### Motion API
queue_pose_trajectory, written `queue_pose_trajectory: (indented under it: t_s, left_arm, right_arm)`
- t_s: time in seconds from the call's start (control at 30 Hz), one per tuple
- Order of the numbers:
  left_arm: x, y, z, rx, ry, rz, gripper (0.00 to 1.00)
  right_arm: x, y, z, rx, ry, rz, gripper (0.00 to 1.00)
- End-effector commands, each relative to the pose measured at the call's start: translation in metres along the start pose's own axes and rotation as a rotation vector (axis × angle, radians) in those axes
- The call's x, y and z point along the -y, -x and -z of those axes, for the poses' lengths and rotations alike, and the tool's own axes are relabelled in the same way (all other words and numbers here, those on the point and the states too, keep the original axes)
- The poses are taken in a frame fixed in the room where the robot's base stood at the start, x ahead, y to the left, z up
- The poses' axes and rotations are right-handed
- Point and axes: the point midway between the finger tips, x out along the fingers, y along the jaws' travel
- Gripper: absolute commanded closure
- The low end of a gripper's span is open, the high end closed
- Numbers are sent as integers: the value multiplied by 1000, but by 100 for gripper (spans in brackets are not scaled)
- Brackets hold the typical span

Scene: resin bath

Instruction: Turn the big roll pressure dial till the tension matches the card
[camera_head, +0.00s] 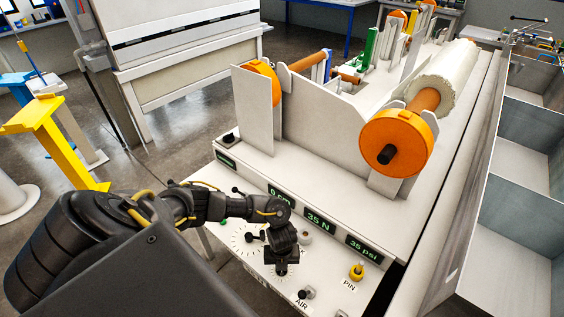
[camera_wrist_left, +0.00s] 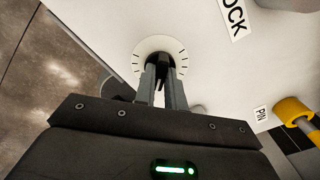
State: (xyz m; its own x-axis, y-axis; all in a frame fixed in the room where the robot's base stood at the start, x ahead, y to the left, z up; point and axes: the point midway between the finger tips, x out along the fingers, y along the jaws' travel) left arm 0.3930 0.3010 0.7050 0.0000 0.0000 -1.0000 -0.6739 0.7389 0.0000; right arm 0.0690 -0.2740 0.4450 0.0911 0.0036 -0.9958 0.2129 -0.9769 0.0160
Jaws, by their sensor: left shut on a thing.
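My left gripper (camera_head: 281,268) reaches down to the sloped white control panel. In the left wrist view its fingers (camera_wrist_left: 161,88) are shut on a black dial knob (camera_wrist_left: 158,66) at the centre of a pale round scale (camera_wrist_left: 180,49) with dark ticks. The gripper hides much of this dial in the head view, and its name is not readable. Another black knob (camera_head: 250,237) with ticks around it is left of the gripper. Green displays above read 35 N (camera_head: 318,221) and 35 psi (camera_head: 364,249). No tension card can be made out. My right gripper is not in view.
A knob marked AIR (camera_head: 307,292) and a yellow PIN knob (camera_head: 357,271) lie right of the gripper. Behind the panel stand orange-ended rollers (camera_head: 398,143) and upright plates. Grey open bins (camera_head: 515,230) line the right side.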

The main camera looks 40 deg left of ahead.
Motion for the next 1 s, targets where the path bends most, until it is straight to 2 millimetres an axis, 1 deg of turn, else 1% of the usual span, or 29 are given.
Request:
queue_pose_trajectory:
  t_s: [0.07,0.1,0.23,0.27,0.53,0.63,0.77,0.9,1.0]
  left_arm:
    - [0,0,0,0,0,1,100]
    - [0,0,0,0,1,1,86]
    - [0,0,0,0,1,0,69]
    - [0,0,0,0,1,0,66]
    - [0,1,0,0,1,1,66]
    - [1,8,0,0,0,2,66]
    - [1,30,-1,2,-2,3,66]
    - [1,59,-1,2,-3,4,66]
    - [1,78,-1,1,-3,3,66]
  right_arm:
    - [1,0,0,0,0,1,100]
    - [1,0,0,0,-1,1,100]
    - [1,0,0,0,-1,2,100]
    - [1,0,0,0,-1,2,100]
    - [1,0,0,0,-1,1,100]
    - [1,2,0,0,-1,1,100]
    - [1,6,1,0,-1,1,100]
    - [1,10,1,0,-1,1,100]
    - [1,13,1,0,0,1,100]
